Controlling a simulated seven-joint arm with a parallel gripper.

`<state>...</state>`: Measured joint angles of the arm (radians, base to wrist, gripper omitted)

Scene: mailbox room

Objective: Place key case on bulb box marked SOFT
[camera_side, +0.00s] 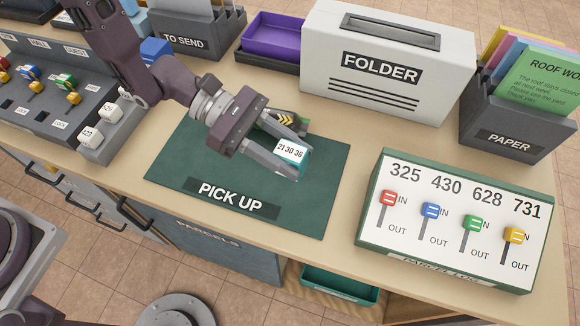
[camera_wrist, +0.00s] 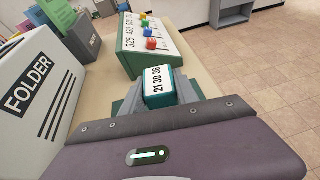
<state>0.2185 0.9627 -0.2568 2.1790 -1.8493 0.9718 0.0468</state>
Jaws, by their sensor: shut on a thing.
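My gripper (camera_side: 285,150) is shut on a small teal case (camera_side: 292,153) with a white label reading 21 30 36. The case is above or on the green PICK UP mat (camera_side: 320,190); I cannot tell whether it touches it. The wrist view also shows the teal case (camera_wrist: 159,98) between the two fingers. I cannot confirm from its label that it is the key case. No bulb box marked SOFT can be made out. A dark item with yellow chevrons (camera_side: 284,121) is partly hidden behind my gripper.
A white FOLDER box (camera_side: 420,95) stands behind the mat. A PAPER holder (camera_side: 515,125) stands at right. A green-framed board with coloured sliders (camera_side: 450,215) is at front right. A TO SEND holder (camera_side: 190,40) and a purple tray (camera_side: 270,38) are at the back.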

